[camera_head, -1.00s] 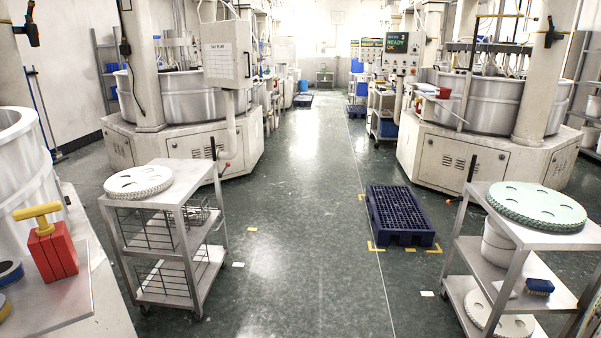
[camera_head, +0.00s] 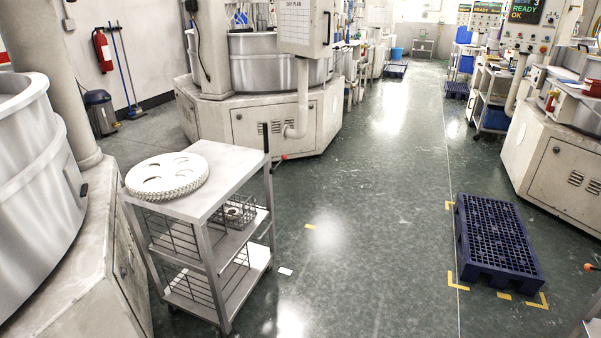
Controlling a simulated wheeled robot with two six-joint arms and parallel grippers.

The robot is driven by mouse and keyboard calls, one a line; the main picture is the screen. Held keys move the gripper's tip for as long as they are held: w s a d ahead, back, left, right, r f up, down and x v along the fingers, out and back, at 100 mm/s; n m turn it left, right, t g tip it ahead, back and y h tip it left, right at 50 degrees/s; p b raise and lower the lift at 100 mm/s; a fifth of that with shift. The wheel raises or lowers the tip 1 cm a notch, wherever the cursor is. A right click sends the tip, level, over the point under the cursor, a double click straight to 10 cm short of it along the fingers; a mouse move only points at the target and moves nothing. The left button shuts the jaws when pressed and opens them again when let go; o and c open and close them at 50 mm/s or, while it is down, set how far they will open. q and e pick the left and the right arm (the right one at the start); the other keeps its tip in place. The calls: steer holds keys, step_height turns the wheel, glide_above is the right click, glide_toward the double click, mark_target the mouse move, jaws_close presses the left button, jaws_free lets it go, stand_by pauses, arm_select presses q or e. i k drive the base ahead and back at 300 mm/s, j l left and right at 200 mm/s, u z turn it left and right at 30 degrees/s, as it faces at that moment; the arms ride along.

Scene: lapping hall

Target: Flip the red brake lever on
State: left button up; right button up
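A small red-tipped lever (camera_head: 283,157) sticks out to the right from the upright handle post of the left steel cart (camera_head: 226,197), just below the black grip (camera_head: 265,138). It is small, and I cannot tell its on or off position. A second orange-red knob (camera_head: 588,267) shows at the right edge, with most of what it belongs to out of frame. Neither of my grippers is in view.
The left cart carries white toothed discs (camera_head: 167,176) on top and wire baskets below. A blue pallet (camera_head: 497,240) lies on the floor at right. The floor between is clear. Large machines stand at left (camera_head: 35,190), behind and at right.

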mark_target(280, 163)
steer(key=i+l+u, duration=0.3)
steer(key=i+l, duration=0.25)
steer(key=i+u, duration=0.15)
steer(key=u, duration=0.25)
steer(key=i+l+u, duration=0.1)
steer(key=u, duration=0.3)
steer(key=i+l+u, duration=0.1)
steer(key=i+l, duration=0.3)
steer(key=i+l+u, duration=0.15)
steer(key=i+l, duration=0.3)
steer(key=i+l+u, duration=0.1)
steer(key=i+l, duration=0.25)
steer(key=l, duration=0.15)
steer(key=i+l+u, duration=0.1)
steer(key=i+l, duration=0.3)
steer(key=l, duration=0.15)
